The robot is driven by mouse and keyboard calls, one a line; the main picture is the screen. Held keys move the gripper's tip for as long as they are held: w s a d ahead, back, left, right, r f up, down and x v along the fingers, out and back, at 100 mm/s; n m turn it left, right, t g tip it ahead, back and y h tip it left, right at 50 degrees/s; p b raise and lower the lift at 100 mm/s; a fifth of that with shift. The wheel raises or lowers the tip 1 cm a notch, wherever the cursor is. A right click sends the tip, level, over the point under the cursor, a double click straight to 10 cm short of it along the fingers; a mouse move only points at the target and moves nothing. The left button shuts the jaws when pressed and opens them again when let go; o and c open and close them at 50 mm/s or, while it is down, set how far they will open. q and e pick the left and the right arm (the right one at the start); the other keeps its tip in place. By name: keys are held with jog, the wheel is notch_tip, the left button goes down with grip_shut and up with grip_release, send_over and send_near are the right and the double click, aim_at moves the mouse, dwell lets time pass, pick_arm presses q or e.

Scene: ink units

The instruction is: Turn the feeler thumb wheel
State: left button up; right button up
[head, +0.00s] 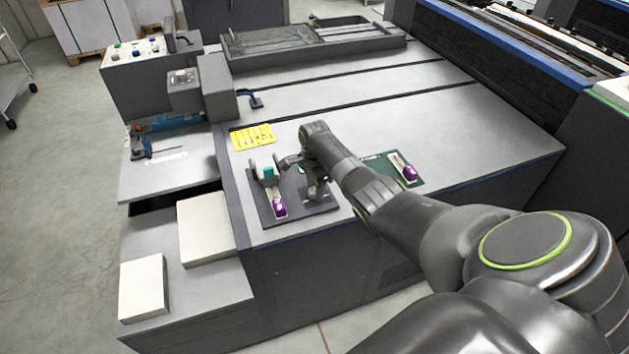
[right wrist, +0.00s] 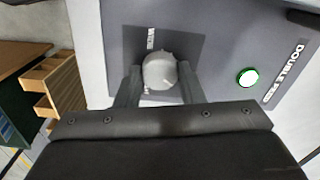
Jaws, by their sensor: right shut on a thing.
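The feeler thumb wheel is a round grey knob (right wrist: 159,71) on a dark grey panel in the right wrist view. My right gripper (right wrist: 160,80) is shut on it, with one finger on each side. In the head view my right gripper (head: 286,163) is at the unit on a dark base plate (head: 318,209), and my wrist hides most of the wheel there. A lit green button (right wrist: 247,77) sits right of the wheel, beside a white label partly reading "DOUBLE FEED". My left gripper is in neither view.
A yellow label card (head: 253,137) lies behind. A green plate (head: 382,160) bears another purple part (head: 410,173) at right. The grey table top behind is mostly clear.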

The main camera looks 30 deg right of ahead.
aim_at(314, 190)
dwell(0.3)
jog(key=o, duration=1)
notch_tip(314, 190, up, 18)
jog(key=shift+f, duration=0.25)
dwell(0.7)
